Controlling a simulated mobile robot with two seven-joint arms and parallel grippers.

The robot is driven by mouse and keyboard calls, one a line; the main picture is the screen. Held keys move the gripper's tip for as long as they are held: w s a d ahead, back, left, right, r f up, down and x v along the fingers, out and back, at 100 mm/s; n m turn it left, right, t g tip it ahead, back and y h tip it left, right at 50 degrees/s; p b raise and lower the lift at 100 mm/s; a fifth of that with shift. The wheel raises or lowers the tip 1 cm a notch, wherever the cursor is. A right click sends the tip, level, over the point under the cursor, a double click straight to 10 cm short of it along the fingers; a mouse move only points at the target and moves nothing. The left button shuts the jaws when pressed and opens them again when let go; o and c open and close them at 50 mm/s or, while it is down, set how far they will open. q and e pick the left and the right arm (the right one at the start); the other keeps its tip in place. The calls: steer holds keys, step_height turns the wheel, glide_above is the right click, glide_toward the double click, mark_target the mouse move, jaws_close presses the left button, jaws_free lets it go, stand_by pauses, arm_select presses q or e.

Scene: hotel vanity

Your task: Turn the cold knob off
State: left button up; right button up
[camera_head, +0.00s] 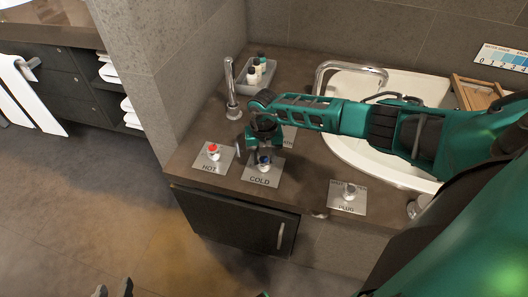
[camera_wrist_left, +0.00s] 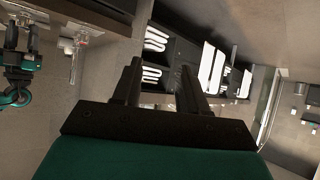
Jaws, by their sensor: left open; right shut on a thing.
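The cold knob (camera_head: 264,167), with a blue mark, stands on a grey plate labelled COLD on the vanity counter. My right gripper (camera_head: 263,152) reaches down over it and is shut on the knob; its fingers partly hide it. The hot knob (camera_head: 213,152), with a red top, stands on its own plate to the left. My left gripper (camera_head: 114,289) is open and empty, low at the bottom edge of the head view and away from the counter. Its two fingers stand apart in the left wrist view (camera_wrist_left: 158,88).
A plug knob (camera_head: 349,192) is on the right. Behind are a curved faucet (camera_head: 350,68), a white sink (camera_head: 335,135), an upright metal post (camera_head: 231,90) and a tray of bottles (camera_head: 258,77). A stone wall (camera_head: 170,60) bounds the left side. The floor in front is clear.

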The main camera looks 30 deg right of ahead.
steer(key=shift+r+m+p, duration=0.1)
steer(key=shift+m+p, duration=0.25)
steer(key=shift+m, duration=0.35)
arm_select(q)
steer(key=shift+a+r, duration=0.2)
steer(key=shift+a, duration=0.1)
arm_select(e)
steer(key=shift+m, duration=0.3)
arm_select(q)
steer(key=shift+s+a+f, duration=0.1)
steer(key=shift+s+f, duration=0.05)
steer(key=shift+s, duration=0.1)
arm_select(e)
steer(key=o, duration=1.1)
steer(key=shift+c, duration=0.2)
